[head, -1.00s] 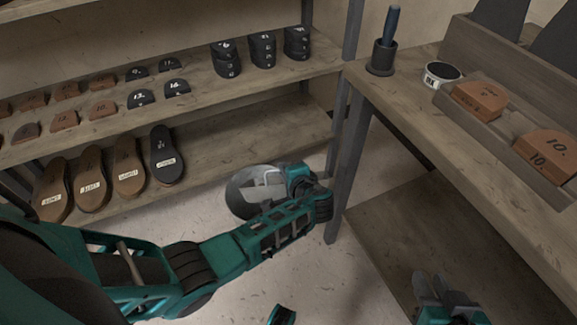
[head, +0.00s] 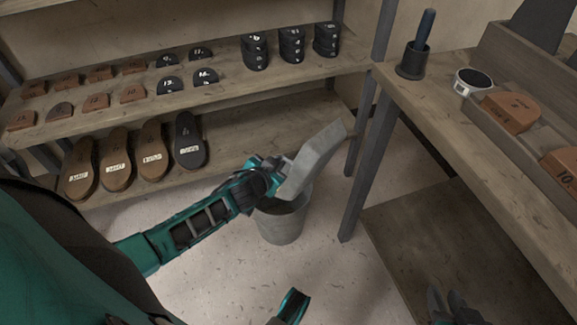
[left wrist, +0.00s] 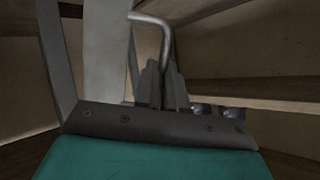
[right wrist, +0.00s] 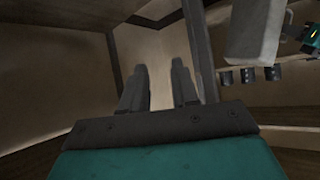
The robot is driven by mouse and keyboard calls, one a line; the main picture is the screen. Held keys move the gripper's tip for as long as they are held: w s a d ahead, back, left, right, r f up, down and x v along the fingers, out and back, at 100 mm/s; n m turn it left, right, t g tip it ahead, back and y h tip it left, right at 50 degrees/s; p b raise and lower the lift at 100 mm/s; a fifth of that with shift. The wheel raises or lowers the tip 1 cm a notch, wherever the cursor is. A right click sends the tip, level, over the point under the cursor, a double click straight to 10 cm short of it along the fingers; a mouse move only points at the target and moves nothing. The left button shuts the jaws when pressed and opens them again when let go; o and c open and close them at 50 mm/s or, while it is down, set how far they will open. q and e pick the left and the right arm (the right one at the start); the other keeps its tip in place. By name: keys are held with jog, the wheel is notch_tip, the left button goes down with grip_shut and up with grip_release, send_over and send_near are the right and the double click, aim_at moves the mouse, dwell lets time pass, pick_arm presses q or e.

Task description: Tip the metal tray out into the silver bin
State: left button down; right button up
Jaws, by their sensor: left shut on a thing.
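The metal tray (head: 320,158) is tilted steeply above the silver bin (head: 284,226), which stands upright on the floor. My left gripper (head: 277,178) is shut on the tray at its near left end. In the left wrist view, a bent metal rod (left wrist: 153,20) rises by the fingers (left wrist: 160,88), beside a pale panel. The tray (right wrist: 252,30) also shows in the right wrist view. I see nothing falling from it, and its inside and most of the bin's inside are hidden. My right gripper (head: 446,306) is low at the right; its fingers (right wrist: 158,88) are apart and empty.
A shelf (head: 240,160) behind the bin holds several shoe soles (head: 152,150) and heel blocks. A wooden bench (head: 425,95) stands at the right, with a leg (head: 365,170) close to the tray and bin. The floor (head: 230,280) before the bin is clear.

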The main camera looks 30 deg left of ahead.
pick_arm(q)
jog(key=shift+s+a+f+n+t+h+b, duration=0.3)
jog(key=shift+s+a+n+b, duration=0.1)
jog(key=shift+a, duration=0.35)
jog(key=shift+s+a+f+n+t+h+b, duration=0.25)
jog(key=shift+s+a+n+t+h+b, duration=0.1)
jog(key=shift+a, duration=0.35)
jog(key=shift+s+a+f+n+t+h+b, duration=0.3)
jog(key=shift+a+n+b, duration=0.1)
jog(key=shift+a, duration=0.35)
pick_arm(e)
jog(key=shift+w+a+f+y, duration=0.25)
jog(key=shift+w+a+y, duration=0.1)
jog(key=shift+a, duration=0.3)
jog(key=shift+d, duration=0.15)
jog(key=shift+s+f, duration=0.2)
